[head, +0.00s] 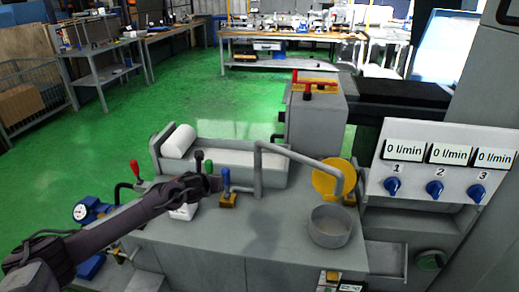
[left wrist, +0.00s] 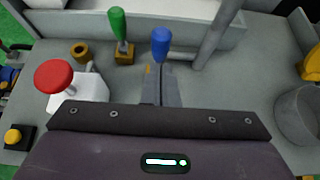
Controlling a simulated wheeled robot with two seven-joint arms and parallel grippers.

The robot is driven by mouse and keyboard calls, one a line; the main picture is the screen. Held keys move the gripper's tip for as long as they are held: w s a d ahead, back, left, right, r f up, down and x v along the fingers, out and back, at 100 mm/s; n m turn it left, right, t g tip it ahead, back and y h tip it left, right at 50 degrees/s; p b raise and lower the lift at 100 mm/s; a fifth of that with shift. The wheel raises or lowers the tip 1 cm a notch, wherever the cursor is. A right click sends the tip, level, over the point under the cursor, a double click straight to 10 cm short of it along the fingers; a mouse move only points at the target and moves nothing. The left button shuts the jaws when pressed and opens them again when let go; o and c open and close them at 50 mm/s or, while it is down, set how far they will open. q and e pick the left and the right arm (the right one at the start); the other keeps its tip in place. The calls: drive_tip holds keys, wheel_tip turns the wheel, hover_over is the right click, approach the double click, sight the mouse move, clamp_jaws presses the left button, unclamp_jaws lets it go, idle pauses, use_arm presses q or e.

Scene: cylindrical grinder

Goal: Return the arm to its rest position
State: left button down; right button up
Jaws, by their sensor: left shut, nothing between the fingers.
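My left arm comes in from the lower left in the head view, reaching over the grey machine top (head: 262,232). My left gripper (head: 217,184) is shut and empty. In the left wrist view its closed fingers (left wrist: 161,72) point at a blue-handled lever (left wrist: 161,42). The blue lever (head: 226,178) stands upright close to the fingertips in the head view; I cannot tell whether they touch. A green-handled lever (left wrist: 118,24) stands to the left of it. My right gripper is not in view.
A red mushroom button (left wrist: 54,77) on a white box is left of the fingers. A bent grey pipe (head: 259,172), a cup (head: 330,226) and a yellow disc (head: 333,178) stand to the right. A red-knobbed lever (head: 134,167) and blue gauge (head: 82,212) are near my arm.

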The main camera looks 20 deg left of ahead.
use_arm(q)
drive_tip(key=s+d+f+n+g+h, duration=0.1)
drive_tip(key=s+d+f+n, duration=0.25)
drive_tip(key=d, duration=0.35)
drive_tip(key=s+d+f+n+g+h, duration=0.1)
drive_tip(key=s+d+f+n, duration=0.1)
drive_tip(key=s+d+n, duration=0.45)
drive_tip(key=s+d+f+n, duration=0.1)
drive_tip(key=s+d+f, duration=0.1)
drive_tip(key=d, duration=0.6)
drive_tip(key=s+d+r+n+g+h, duration=0.1)
drive_tip(key=s+r+n+g, duration=0.2)
drive_tip(key=s+n, duration=0.8)
drive_tip(key=s+d+r+n+g, duration=0.2)
drive_tip(key=s+n+g, duration=0.1)
drive_tip(key=s+n, duration=0.85)
drive_tip(key=s+f+m+g, duration=0.1)
drive_tip(key=s+f+m, duration=0.15)
drive_tip(key=f, duration=2.75)
drive_tip(key=s+a+f, duration=0.1)
drive_tip(key=s+f, duration=0.8)
drive_tip(key=s, duration=0.1)
drive_tip(key=s+a+f+g, duration=0.1)
drive_tip(key=s+a+f, duration=0.1)
drive_tip(key=s+f, duration=0.7)
drive_tip(key=shift+s+a, duration=0.3)
drive_tip(key=shift+s, duration=0.4)
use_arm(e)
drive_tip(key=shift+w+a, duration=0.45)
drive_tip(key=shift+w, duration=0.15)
